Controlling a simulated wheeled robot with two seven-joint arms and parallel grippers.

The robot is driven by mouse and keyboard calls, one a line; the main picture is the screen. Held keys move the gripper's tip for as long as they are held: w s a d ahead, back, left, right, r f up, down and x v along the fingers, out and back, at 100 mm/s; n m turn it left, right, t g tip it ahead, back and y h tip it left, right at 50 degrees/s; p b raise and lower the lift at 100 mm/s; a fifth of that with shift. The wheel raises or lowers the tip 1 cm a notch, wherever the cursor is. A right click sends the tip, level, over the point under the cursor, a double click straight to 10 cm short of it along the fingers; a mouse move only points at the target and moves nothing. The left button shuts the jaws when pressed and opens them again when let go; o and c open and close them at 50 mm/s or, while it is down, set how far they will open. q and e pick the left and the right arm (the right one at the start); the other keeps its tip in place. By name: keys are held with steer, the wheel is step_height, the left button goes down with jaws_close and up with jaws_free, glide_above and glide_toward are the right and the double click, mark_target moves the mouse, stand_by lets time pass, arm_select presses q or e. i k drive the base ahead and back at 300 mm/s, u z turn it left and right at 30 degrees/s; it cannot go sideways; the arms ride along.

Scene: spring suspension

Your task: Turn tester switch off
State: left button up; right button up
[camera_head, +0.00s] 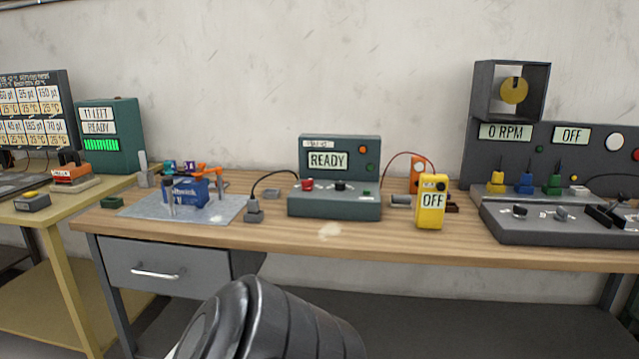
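A yellow handheld meter (431,203) stands upright on the wooden bench, and its display reads OFF. A green box (338,180) left of it has a screen reading READY, with a red button (307,184) and a black knob (340,186) on its front ledge. At the right, a dark grey station (555,195) shows 0 RPM and OFF, with small levers (519,211) on its sloped front. I cannot tell which of these is the tester. A dark rounded link of my own arm fills the bottom centre. Neither gripper is in view.
A grey mat (137,209) with a blue box (188,193) and small clamps lies on the left of the wooden bench (330,234). A black plug-like piece (254,211) on a cable sits beside it. A yellow table (60,215) with screens adjoins on the left. The bench's front strip is mostly clear.

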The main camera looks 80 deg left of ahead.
mark_target(306, 185)
steer(key=u, duration=2.65)
steer(key=k, duration=0.55)
steer(key=u, duration=1)
steer(key=i, duration=1.9)
steer(key=z, duration=0.65)
